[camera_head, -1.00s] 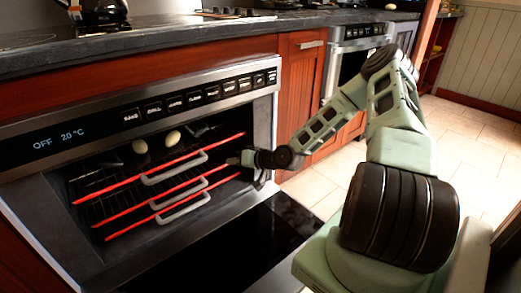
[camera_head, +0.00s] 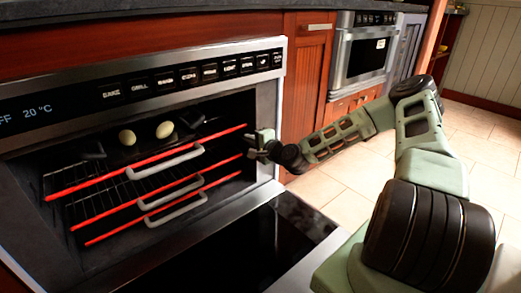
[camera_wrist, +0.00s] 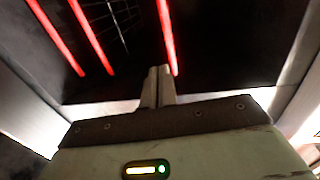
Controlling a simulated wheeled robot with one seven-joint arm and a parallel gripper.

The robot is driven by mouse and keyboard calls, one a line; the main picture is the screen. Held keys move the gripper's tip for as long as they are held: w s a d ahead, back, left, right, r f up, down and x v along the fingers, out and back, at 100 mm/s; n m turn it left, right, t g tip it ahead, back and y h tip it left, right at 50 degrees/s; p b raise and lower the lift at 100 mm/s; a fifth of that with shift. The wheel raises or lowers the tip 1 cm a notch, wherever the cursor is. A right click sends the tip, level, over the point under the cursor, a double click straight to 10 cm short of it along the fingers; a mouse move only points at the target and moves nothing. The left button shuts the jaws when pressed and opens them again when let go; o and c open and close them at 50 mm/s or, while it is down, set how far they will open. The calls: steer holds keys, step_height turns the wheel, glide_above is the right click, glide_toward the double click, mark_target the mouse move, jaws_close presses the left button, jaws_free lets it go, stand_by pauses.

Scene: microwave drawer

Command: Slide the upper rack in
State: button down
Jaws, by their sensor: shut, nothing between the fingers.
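The oven (camera_head: 140,75) is open, with its dark glass door (camera_head: 235,245) folded down. The upper rack (camera_head: 75,187) has a red front bar and a grey handle (camera_head: 165,162), near the front of the cavity. Two more red bars, the middle one (camera_head: 120,207) and the lowest one (camera_head: 115,232), run below it. My gripper (camera_head: 251,146) is shut and empty at the right side of the opening, near the right ends of the bars. In the wrist view the closed fingertips (camera_wrist: 158,72) point into the cavity, close to a red bar (camera_wrist: 167,35). Contact cannot be told.
Two pale egg-shaped items (camera_head: 146,133) and some dark shapes lie in the cavity behind the upper bar. The right oven frame (camera_head: 267,110) is close to my gripper. A second oven (camera_head: 362,50) stands farther right, with open tiled floor (camera_head: 330,190) in front.

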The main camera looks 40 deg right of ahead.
mark_target(237, 128)
steer(key=shift+w+r+b, duration=0.2)
steer(key=shift+w+b, duration=0.2)
steer(key=shift+w, duration=0.75)
steer(key=shift+w+r+b, duration=0.15)
steer(key=shift+w+b, duration=0.25)
steer(key=shift+w, duration=0.75)
steer(key=w, duration=0.4)
steer(key=shift+w, duration=0.2)
steer(key=shift+w+r, duration=0.1)
